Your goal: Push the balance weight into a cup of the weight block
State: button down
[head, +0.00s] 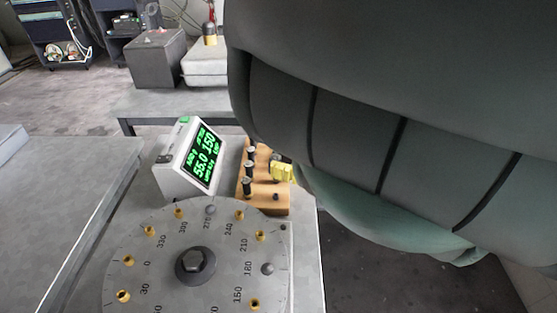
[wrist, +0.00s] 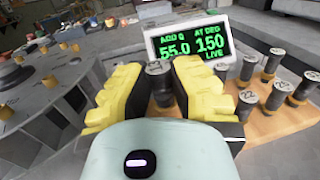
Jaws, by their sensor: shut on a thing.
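My gripper (wrist: 150,76) has yellow fingers closed around a dark cylindrical balance weight (wrist: 159,82) with a grey top. In the head view, part of my gripper (head: 283,172) shows over the right side of the wooden weight block (head: 280,208); my arm hides much around it. The block (wrist: 262,128) also shows in the wrist view, with several dark weights standing on its right part. Wood shows below the held weight, but I cannot tell whether its base is in a cup. A dark, empty-looking cup (head: 275,197) shows near the block's front.
A display (head: 194,160) reading 55.0 and 150 stands behind a grey degree-marked disc (head: 224,267) with brass cups around its rim. Standing weights (wrist: 271,66) crowd the right of my gripper. A grey bench (head: 60,200) lies at the left.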

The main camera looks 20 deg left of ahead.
jog(key=b, duration=0.5)
send_over(278, 196)
jog(key=shift+f, duration=3)
jog(key=shift+t+p, duration=0.3)
jog(key=shift+p, duration=0.4)
jog(key=shift+f+b, duration=0.9)
jog(key=c, duration=0.9)
grip_release()
jog(key=shift+c, duration=0.2)
jog(key=shift+w+d+m, duration=0.1)
jog(key=shift+m, duration=0.2)
jog(key=d, duration=0.7)
jog(key=shift+w+d, duration=0.15)
